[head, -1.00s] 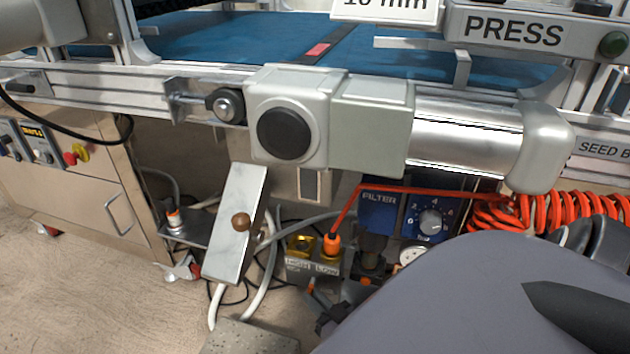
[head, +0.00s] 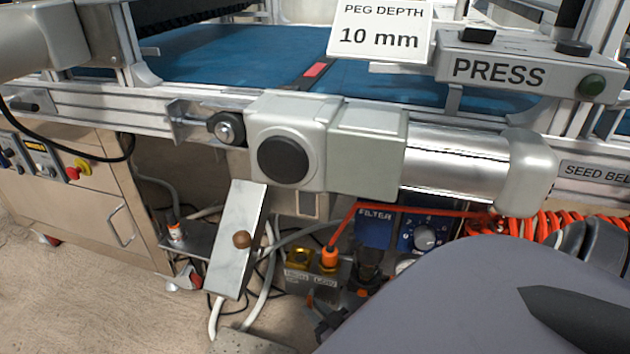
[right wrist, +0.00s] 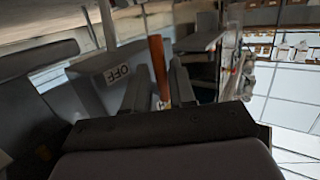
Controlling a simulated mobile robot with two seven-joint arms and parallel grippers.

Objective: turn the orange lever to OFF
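The orange lever (right wrist: 158,65) stands roughly upright in the right wrist view. Its lower part shows between the two dark fingers of my right gripper (right wrist: 160,95). The fingers are apart, with a gap visible; I cannot tell whether either one touches the lever. A white OFF label (right wrist: 117,74) is on a grey box face to the left of the lever. The lever is not visible in the head view, where my grey arm covers the lower right. My left gripper is not in view.
The head view shows a seeder with a blue belt (head: 225,55), a PRESS box (head: 510,72) and a motor housing (head: 365,150). Below are a FILTER unit (head: 375,228), a coiled orange hose (head: 585,226) and a hanging metal plate (head: 232,265). Floor is free at lower left.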

